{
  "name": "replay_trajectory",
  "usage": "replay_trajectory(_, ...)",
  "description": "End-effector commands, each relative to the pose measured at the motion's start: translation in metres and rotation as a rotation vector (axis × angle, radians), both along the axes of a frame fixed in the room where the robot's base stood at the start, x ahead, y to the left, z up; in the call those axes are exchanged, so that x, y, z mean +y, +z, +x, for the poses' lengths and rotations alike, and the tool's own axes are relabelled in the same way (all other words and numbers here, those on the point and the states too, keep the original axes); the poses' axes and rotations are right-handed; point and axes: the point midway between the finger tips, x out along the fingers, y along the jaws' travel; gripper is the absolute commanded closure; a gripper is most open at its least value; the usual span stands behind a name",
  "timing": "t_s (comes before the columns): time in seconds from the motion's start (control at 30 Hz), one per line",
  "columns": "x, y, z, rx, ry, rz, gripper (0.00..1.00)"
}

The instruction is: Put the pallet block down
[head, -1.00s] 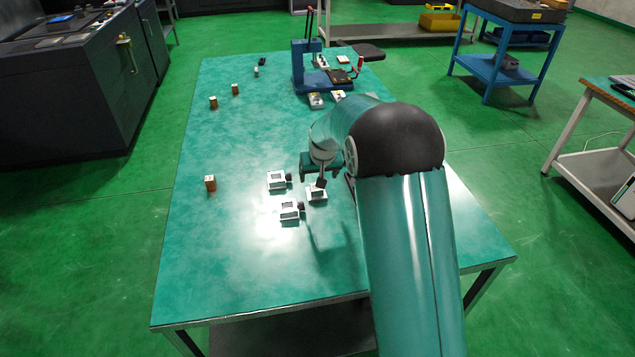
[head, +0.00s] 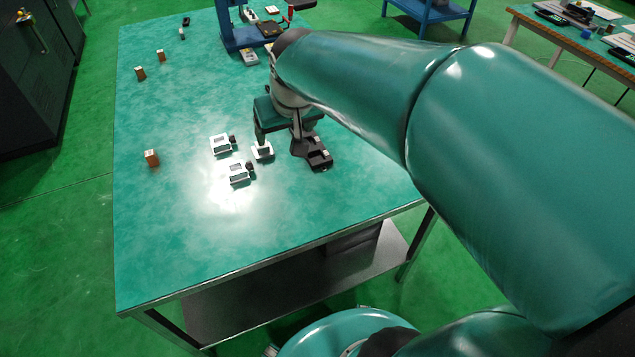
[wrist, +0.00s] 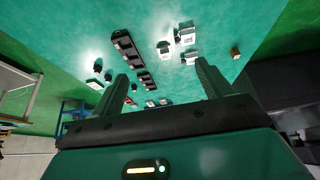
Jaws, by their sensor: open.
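Three silver blocks with dark knobs or parts are together mid-table in the head view. One block (head: 221,145) is behind and left, another (head: 239,174) is in front, and the third (head: 262,151) is on the right, just below my gripper. I cannot tell which is the pallet block by name. My gripper (head: 280,145) is open, with one finger close above the right-hand block; contact is unclear. In the wrist view my gripper (wrist: 160,85) has its fingers wide apart, with nothing held between them. Silver blocks (wrist: 187,34) show beyond them.
A dark slotted holder (head: 318,159) stands right of the gripper. Small brown blocks (head: 152,158) are on the table's left side. A blue press-like stand (head: 238,35) is at the back. The table's front left (head: 180,250) is clear.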

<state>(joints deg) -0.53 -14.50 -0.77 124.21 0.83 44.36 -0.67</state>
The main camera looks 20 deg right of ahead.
Motion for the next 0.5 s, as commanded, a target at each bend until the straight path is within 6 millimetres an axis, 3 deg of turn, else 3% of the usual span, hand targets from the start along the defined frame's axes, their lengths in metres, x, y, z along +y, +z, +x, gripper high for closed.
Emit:
replay_trajectory(0.1,0.0,0.009,-0.05,-0.018,0.0,-0.002,0.22)
replay_trajectory(0.3,0.0,0.005,-0.121,-0.034,-0.001,-0.008,0.22)
replay_trajectory(0.5,0.0,-0.003,-0.154,-0.039,-0.003,-0.012,0.22)
